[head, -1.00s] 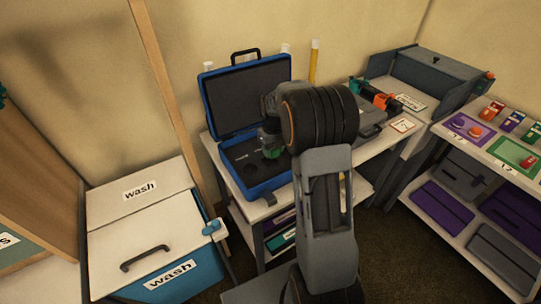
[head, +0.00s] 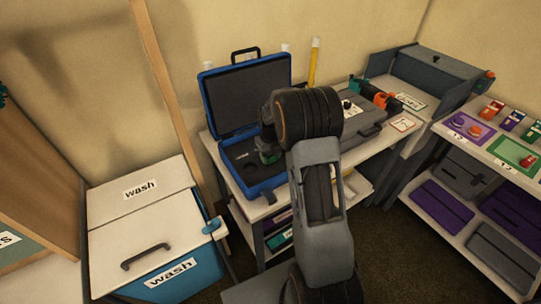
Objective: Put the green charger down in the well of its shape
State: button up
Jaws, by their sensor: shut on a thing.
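My gripper (head: 268,146) points down over the open blue case (head: 262,186), at the right part of its dark foam. It is shut on the green charger (head: 269,158), a small part of which shows beneath the jaws. The foam has dark cut-out wells; a round one (head: 252,171) shows left of the charger. I cannot tell whether the charger is in a well or just above it. My wrist and arm hide the right side of the case and any wells there.
The blue lid (head: 245,95) stands open behind the foam. A closed grey case (head: 352,112) and green and orange tools (head: 380,95) lie to the right on the same table. A white and blue wash bin (head: 150,225) stands at left.

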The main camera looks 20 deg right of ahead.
jog(key=shift+s+f+b, duration=0.2)
jog(key=shift+f+b, duration=0.1)
jog(key=shift+f, duration=0.25)
